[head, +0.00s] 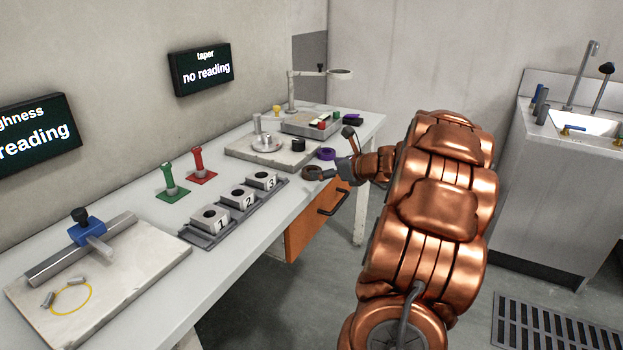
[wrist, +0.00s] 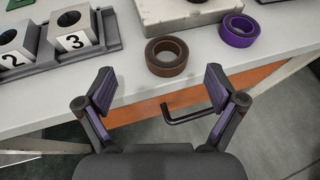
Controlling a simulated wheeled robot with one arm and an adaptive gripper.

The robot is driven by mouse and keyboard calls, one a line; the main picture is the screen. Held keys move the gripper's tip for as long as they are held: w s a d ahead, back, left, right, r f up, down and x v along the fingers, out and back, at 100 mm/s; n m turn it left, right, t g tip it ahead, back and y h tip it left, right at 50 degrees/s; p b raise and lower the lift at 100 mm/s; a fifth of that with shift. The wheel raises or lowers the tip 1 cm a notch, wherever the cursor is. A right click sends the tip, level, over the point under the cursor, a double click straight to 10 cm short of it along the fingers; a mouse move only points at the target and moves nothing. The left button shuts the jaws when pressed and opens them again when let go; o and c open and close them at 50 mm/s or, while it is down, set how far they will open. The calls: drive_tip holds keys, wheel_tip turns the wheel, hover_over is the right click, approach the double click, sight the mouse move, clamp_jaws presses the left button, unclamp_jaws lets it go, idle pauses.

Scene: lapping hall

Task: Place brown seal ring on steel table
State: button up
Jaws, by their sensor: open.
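The brown seal ring (wrist: 167,70) lies flat near the front edge of the pale grey workbench (wrist: 130,88). It also shows in the head view (head: 312,174), just left of my gripper (head: 342,161). In the wrist view my gripper (wrist: 160,84) is open, with its two fingers spread wide and nothing between the tips. The ring is just beyond the fingertips, roughly centred between them and apart from both. I cannot tell which surface is the steel table.
A purple ring (wrist: 239,30) lies right of the brown one. A stone plate (head: 262,151) is behind them, and a rack of numbered blocks (head: 236,204) stands to the left. An orange drawer with a dark handle (head: 333,203) is below the bench edge. A sink unit (head: 545,147) stands far right.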

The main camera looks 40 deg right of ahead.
sight(308, 169)
drive_tip(key=shift+d+f+b+x, duration=0.1)
drive_tip(key=shift+d+b+x, duration=0.1)
drive_tip(key=shift+x, duration=1.05)
drive_tip(key=shift+d+f+b+x, duration=0.1)
drive_tip(key=shift+b+x, duration=0.15)
drive_tip(key=shift+x, duration=1)
drive_tip(key=shift+d+f+b+x, duration=0.1)
drive_tip(key=shift+d+b+x, duration=0.1)
drive_tip(key=shift+x, duration=1.05)
drive_tip(key=shift+s, duration=0.1)
drive_tip(key=c, duration=1.4)
drive_tip(key=shift+r, duration=0.15)
